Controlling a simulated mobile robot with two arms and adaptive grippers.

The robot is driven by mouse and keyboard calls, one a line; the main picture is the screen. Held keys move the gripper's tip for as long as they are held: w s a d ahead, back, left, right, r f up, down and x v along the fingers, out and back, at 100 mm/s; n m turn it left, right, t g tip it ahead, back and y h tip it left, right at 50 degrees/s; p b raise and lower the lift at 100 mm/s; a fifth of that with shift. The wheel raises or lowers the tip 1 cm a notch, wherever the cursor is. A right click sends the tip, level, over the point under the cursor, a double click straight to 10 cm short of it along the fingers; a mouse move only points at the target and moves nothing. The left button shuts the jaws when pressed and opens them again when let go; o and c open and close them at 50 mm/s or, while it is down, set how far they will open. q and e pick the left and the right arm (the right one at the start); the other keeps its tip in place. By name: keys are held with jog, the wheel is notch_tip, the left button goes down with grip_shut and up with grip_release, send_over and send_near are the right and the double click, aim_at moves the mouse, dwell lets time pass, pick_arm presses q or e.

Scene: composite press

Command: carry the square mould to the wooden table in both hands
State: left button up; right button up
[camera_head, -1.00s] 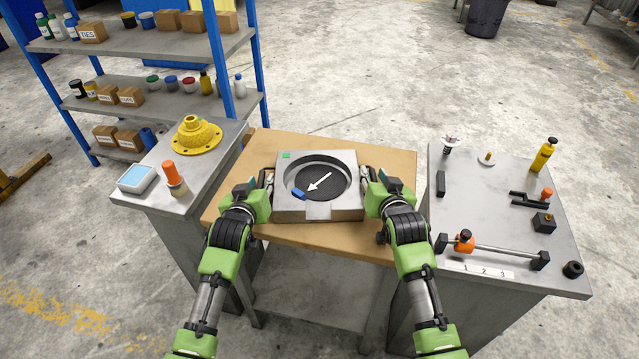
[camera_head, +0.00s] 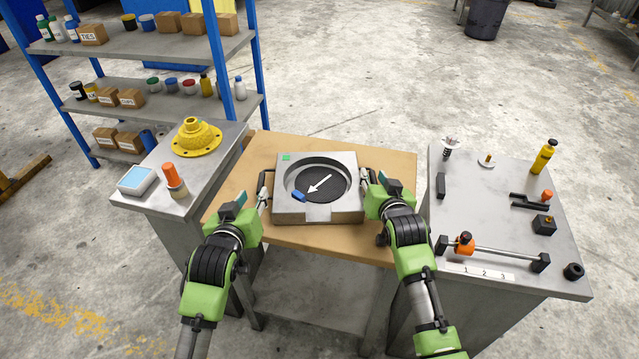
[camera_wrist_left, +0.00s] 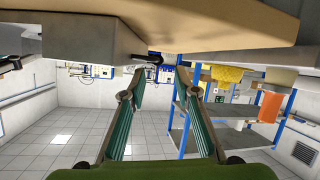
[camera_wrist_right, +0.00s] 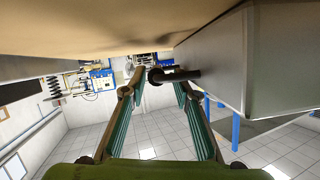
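The square mould (camera_head: 345,211) is a grey block with a round dark recess, a white arrow, a blue piece and a green mark. It rests flat on the wooden table (camera_head: 395,163). My left gripper (camera_head: 264,188) is open at the mould's left side, drawn back a little. In the left wrist view its fingers (camera_wrist_left: 160,76) are apart and empty, with a dark handle (camera_wrist_left: 147,58) just beyond the tips. My right gripper (camera_head: 366,178) is close to the mould's right side. In the right wrist view its fingers (camera_wrist_right: 158,74) are apart, with a dark handle (camera_wrist_right: 185,75) at the tips.
A grey bench at the left (camera_head: 222,140) holds a yellow flanged part (camera_head: 195,138). A grey bench at the right (camera_head: 500,210) carries a bar fixture (camera_head: 495,252) and small parts. A blue-post shelf (camera_head: 160,98) stands behind on the left. Bare tabletop lies behind the mould.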

pick_arm(q)
jog(key=shift+w+f, duration=0.2)
jog(key=shift+f, duration=0.1)
pick_arm(e)
jog(key=shift+s+a+f+g, duration=0.1)
jog(key=shift+s+f+g, duration=0.2)
jog(key=shift+s+f, duration=0.7)
pick_arm(q)
jog(key=shift+s+r, duration=0.1)
jog(key=shift+s, duration=0.05)
pick_arm(e)
jog(key=s+r, duration=0.2)
jog(key=s, duration=0.1)
jog(key=s+r, duration=0.1)
jog(key=shift+s+d+r, duration=0.3)
jog(key=shift+s+r, duration=0.05)
jog(key=shift+s+d+r, duration=0.1)
jog(key=shift+s+r, duration=0.35)
jog(key=shift+r, duration=0.05)
jog(key=shift+r, duration=0.1)
